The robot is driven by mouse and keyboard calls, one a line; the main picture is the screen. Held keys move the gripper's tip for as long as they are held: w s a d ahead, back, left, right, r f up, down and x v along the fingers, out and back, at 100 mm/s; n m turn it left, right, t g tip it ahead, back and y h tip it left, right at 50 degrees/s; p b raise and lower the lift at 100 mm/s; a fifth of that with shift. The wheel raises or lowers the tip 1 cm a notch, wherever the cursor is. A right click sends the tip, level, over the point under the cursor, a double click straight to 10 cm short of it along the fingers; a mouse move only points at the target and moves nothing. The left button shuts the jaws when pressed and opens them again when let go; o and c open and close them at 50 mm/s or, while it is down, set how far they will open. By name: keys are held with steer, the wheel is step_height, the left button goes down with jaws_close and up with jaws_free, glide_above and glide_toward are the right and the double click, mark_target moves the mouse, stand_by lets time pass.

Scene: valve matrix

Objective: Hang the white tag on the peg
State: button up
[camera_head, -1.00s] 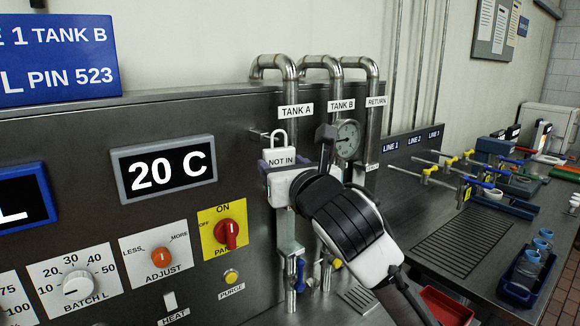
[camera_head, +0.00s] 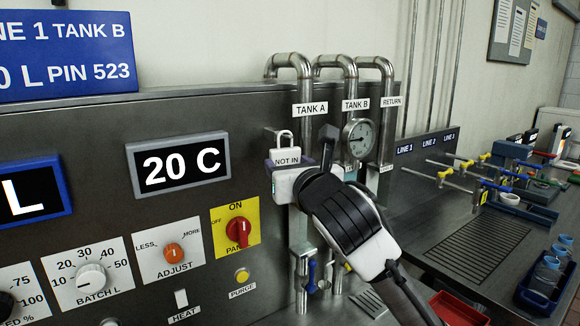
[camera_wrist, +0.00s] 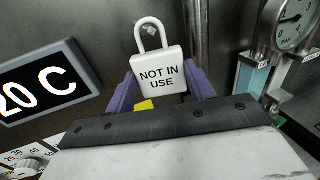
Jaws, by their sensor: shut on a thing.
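The white tag (camera_head: 286,157) is a padlock-shaped plate with a loop on top; in the wrist view (camera_wrist: 161,75) it reads "NOT IN USE". My gripper (camera_wrist: 162,92) is shut on its lower part with purple fingers on both sides, and the tag is upright, loop up. In the wrist view the peg's end (camera_wrist: 148,31) shows within the loop's opening. Whether the loop is around the peg or just in front of it, I cannot tell.
Pipes labelled TANK A, TANK B and RETURN run down the panel (camera_head: 100,225) right of the tag, with a round gauge (camera_head: 357,137) close to my gripper. The 20 C display (camera_head: 178,163) is to the left. Knobs and a red switch (camera_head: 238,231) are below.

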steer(key=o, duration=1.1)
steer(key=shift+s, duration=0.1)
